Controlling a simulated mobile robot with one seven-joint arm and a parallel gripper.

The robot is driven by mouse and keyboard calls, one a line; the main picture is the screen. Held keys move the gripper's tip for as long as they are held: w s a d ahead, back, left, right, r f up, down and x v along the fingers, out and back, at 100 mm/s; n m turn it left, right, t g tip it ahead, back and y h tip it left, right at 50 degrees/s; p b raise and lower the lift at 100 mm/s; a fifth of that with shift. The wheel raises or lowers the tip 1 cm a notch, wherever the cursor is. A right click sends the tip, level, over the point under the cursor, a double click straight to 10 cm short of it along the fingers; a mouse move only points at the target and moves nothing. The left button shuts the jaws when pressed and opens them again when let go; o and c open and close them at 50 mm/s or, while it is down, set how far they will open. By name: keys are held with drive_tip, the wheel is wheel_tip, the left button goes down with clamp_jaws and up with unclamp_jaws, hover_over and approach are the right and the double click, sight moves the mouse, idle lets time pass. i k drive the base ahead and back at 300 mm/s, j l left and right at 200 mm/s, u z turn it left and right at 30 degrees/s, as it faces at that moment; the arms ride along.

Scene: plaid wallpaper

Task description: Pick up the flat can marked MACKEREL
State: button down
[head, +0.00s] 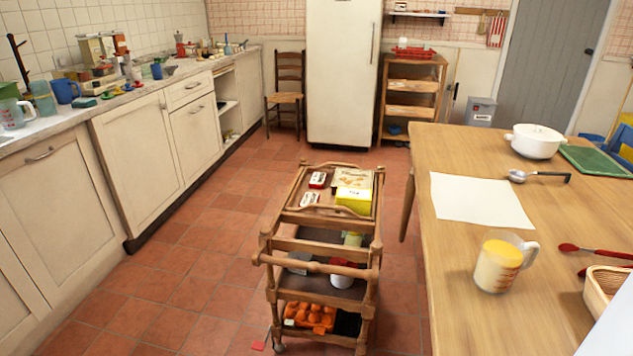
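A wooden trolley (268,238) stands on the floor in the middle of the head view. On its top tray lie two small flat red-and-white packs or cans, one farther back (317,180) and one nearer (309,199). Their lettering is too small to read, so I cannot tell whether either is marked MACKEREL. A yellow box (354,200) and a beige printed packet (353,178) lie to their right on the same tray. My gripper is not in view.
A wooden table (470,270) stands to the right, bearing a white pot (535,141) and a measuring jug (502,263). A cluttered counter (75,117) runs along the left. Tiled floor (190,265) between counter and trolley is clear. The trolley has raised rails.

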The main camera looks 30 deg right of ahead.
sight(318, 181)
drive_tip(key=i+z, duration=0.25)
drive_tip(key=i, duration=0.25)
drive_tip(key=i+z, duration=0.25)
drive_tip(key=i, duration=0.2)
drive_tip(key=i+j+z, duration=0.2)
drive_tip(key=i, duration=0.25)
drive_tip(key=i+j+z, duration=0.25)
drive_tip(key=i, duration=0.2)
